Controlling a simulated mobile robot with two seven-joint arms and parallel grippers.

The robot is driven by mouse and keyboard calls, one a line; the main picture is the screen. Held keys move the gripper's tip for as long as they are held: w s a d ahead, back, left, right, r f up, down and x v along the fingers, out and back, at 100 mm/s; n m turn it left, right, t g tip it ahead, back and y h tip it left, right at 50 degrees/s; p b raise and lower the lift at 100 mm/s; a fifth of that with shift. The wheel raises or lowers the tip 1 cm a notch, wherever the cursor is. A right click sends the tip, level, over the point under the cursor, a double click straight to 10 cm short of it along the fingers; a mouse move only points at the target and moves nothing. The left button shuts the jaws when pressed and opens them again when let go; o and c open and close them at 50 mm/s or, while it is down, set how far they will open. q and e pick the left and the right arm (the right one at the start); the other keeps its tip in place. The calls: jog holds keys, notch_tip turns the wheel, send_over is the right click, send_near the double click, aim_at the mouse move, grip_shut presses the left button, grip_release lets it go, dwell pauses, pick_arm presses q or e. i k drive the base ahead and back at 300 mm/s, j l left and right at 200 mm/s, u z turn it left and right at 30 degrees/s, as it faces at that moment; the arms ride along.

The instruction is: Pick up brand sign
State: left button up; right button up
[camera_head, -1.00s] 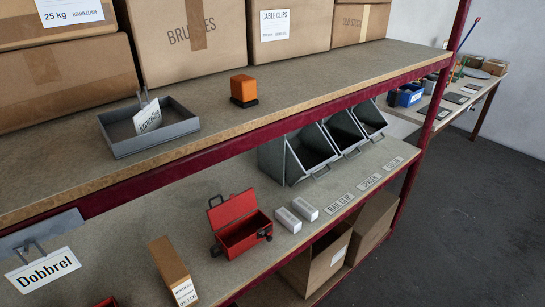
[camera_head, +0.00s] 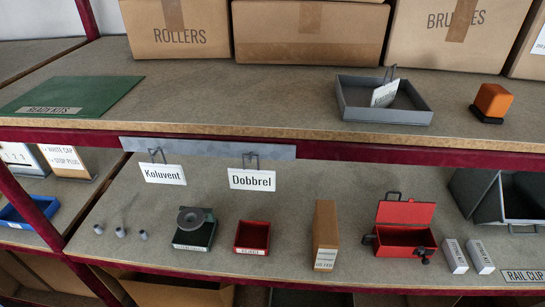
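Two white brand signs hang by wire hooks from a grey metal strip (camera_head: 215,149) on the upper shelf's front edge. The left sign (camera_head: 163,174) reads "Koluvent" and the right sign (camera_head: 251,180) reads "Dobbrel". A third white sign (camera_head: 385,93) with a wire hook leans in a grey tray (camera_head: 360,115) on the upper shelf; its lettering is too small to read surely. Neither of my grippers shows in the head view.
A green mat (camera_head: 75,92) lies on the upper shelf at left, with cardboard boxes (camera_head: 310,32) behind and an orange block (camera_head: 493,100) at right. The lower shelf holds a red bin (camera_head: 253,238), a brown box (camera_head: 326,235) and an open red toolbox (camera_head: 404,237).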

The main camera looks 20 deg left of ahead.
aim_at(252, 173)
jog(key=u, duration=0.5)
jog(key=l+u, duration=0.35)
jog(key=l, duration=0.15)
jog(key=l+u, duration=0.4)
jog(key=l, duration=0.15)
